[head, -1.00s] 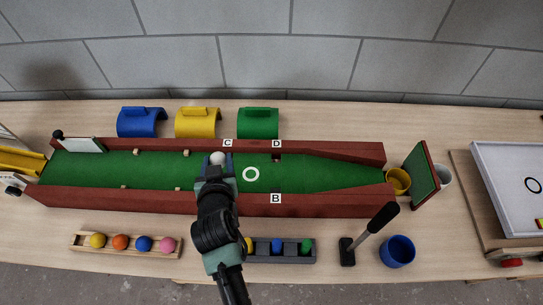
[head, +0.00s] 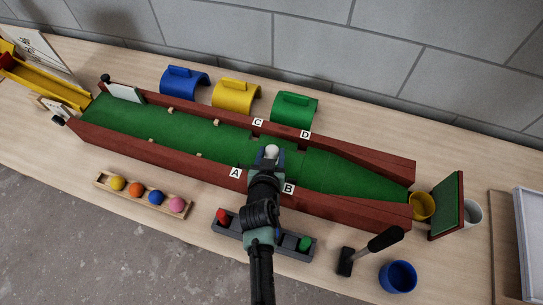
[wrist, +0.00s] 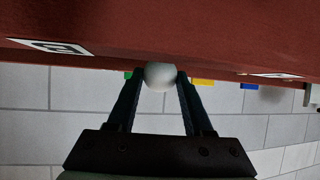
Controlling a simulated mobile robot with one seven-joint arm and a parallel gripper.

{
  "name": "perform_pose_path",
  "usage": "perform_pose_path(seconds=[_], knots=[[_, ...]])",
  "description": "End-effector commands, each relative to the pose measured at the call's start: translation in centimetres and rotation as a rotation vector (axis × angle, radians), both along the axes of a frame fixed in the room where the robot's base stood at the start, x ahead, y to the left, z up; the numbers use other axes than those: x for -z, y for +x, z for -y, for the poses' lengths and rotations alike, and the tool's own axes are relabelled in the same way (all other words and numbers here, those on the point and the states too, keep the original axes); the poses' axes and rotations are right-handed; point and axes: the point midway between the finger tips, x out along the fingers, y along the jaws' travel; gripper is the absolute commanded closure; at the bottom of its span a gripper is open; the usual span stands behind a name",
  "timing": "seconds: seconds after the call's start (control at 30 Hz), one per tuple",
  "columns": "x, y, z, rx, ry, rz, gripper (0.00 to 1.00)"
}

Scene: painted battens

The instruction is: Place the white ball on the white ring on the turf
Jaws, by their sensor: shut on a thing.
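My gripper (head: 271,156) is shut on the white ball (head: 271,151), over the green turf (head: 200,130) between the labels A, B, C and D. In the wrist view the ball (wrist: 160,76) sits between the two fingertips (wrist: 160,78). The white ring on the turf is not visible now; my gripper and arm cover the middle of the turf between the labels. I cannot tell whether the ball touches the turf.
Dark red side walls (head: 350,205) bound the turf. Blue (head: 184,82), yellow (head: 236,94) and green (head: 294,108) arches stand behind. In front are a ball rack (head: 145,195), a grey block tray (head: 228,232), a mallet (head: 365,248) and a blue cup (head: 398,276).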

Motion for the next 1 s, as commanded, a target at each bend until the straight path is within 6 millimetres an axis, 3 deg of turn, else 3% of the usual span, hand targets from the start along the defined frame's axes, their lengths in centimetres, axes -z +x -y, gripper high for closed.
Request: perform_pose_path(seconds=[0.1,0.5,0.53,0.6,0.7,1.0], knots=[[1.08,0.06,-0.04,-0.001,0.000,0.002,1.00],[1.57,0.03,-0.03,-0.001,0.000,0.002,1.00],[1.41,0.03,-0.03,-0.001,0.000,0.001,0.43],[1.37,0.03,-0.02,-0.001,0.000,0.001,0.31],[1.37,0.01,-0.02,-0.001,0.000,0.001,0.19],[1.16,0.02,-0.02,-0.001,0.000,0.001,0.19]])
